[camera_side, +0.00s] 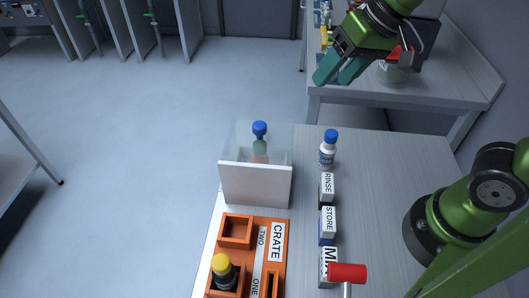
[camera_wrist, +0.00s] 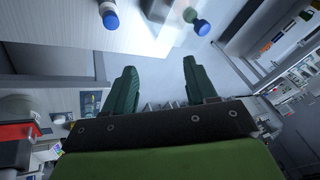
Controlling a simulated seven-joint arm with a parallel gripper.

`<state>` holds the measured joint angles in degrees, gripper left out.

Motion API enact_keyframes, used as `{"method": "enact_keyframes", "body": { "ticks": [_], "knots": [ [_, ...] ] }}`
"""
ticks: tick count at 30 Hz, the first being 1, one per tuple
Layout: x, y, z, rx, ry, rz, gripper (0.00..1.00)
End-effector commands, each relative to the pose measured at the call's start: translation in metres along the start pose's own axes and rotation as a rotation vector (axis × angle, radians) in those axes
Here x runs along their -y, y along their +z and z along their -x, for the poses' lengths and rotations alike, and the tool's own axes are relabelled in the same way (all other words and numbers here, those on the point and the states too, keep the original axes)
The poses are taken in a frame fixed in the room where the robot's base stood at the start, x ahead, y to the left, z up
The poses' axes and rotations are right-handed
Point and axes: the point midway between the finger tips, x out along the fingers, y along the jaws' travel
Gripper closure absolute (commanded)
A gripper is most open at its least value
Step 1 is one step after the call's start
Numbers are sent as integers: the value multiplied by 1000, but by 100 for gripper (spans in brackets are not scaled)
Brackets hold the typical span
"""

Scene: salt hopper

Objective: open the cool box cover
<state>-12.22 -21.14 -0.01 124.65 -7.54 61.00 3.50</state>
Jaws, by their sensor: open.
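The cool box (camera_side: 255,186) stands near the far left of the table, with a white front panel and clear upper parts. A greenish bottle with a blue cap (camera_side: 260,130) shows through or behind the clear part. The clear cover's edges are faint, and I cannot tell its exact position. My gripper (camera_side: 339,76) is open and empty, high up to the right of the box and beyond it, apart from everything. In the wrist view my gripper's fingers (camera_wrist: 160,68) are spread with nothing between them. The blue-capped bottle at the box (camera_wrist: 200,26) shows ahead of the right finger.
A white bottle with a blue cap (camera_side: 328,150) stands right of the box. Several labelled blocks, including RINSE (camera_side: 327,186) and STORE (camera_side: 328,224), run towards the front. An orange crate (camera_side: 282,262) holds a yellow-capped dark bottle (camera_side: 223,270). A red-handled lever (camera_side: 347,273) stands front right.

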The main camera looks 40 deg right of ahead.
Motion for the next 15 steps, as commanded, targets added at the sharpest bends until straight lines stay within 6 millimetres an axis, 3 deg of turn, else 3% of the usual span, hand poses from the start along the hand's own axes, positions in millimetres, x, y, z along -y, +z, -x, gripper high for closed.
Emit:
{"method": "enact_keyframes", "body": {
  "ticks": [3, 9, 15],
  "knots": [
    [42, -26, -9, 112, 60, -15, 43],
    [104, -55, -21, 224, 211, -152, 43],
    [138, -70, -12, 240, 331, -388, 43]
  ]
}}
